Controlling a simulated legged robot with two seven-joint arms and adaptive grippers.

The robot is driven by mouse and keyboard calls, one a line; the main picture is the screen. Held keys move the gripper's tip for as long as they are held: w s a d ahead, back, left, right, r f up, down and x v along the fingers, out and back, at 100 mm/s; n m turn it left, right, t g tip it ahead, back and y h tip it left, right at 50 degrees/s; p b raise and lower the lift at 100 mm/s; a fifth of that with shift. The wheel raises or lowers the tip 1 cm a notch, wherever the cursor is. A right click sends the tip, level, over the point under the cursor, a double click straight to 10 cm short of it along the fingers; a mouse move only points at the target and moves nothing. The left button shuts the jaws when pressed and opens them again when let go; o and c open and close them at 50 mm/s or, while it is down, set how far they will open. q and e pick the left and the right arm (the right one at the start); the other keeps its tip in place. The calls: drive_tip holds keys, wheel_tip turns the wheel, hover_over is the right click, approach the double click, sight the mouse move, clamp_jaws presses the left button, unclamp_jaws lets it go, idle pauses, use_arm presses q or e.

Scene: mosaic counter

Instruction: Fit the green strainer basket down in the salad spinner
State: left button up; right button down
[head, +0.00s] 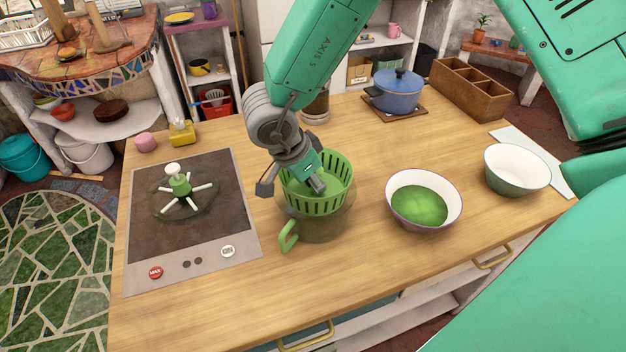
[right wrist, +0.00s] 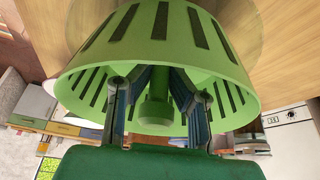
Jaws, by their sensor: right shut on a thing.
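The green strainer basket (head: 335,188), slotted all round, is upright over the salad spinner (head: 322,228), a see-through bowl with a green handle (head: 289,237). The basket's lower part overlaps the bowl's mouth; I cannot tell how deep it sits. My right gripper (head: 318,184) reaches into the basket from above. In the right wrist view (right wrist: 158,100) its fingers are inside the basket (right wrist: 150,40), either side of a green centre post (right wrist: 157,105), shut on it. My left gripper is not in view.
A clear lid with white spokes and a knob (head: 180,182) lies on the dark hob (head: 150,235) at left. A bowl of green content (head: 395,182) and an empty bowl (head: 518,168) stand at right. A blue pot (head: 398,92) is behind. The front counter is clear.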

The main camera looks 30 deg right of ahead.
sight(310, 195)
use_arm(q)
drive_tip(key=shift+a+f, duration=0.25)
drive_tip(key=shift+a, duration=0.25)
use_arm(e)
drive_tip(key=shift+a+f, duration=0.2)
drive_tip(key=shift+a, duration=0.4)
drive_tip(key=shift+d+f, duration=0.4)
drive_tip(key=shift+d, duration=0.05)
use_arm(q)
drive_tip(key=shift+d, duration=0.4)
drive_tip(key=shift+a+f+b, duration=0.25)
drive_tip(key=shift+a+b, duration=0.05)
drive_tip(key=shift+b, duration=0.1)
use_arm(e)
drive_tip(key=shift+a+f, duration=0.3)
drive_tip(key=shift+a, duration=0.05)
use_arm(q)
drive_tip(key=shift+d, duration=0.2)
use_arm(e)
drive_tip(key=shift+d+f, duration=0.25)
drive_tip(key=shift+f, duration=0.15)
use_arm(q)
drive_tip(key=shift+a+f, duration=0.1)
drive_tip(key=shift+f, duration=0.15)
use_arm(e)
drive_tip(key=shift+a+f, duration=0.15)
drive_tip(key=shift+f, duration=0.15)
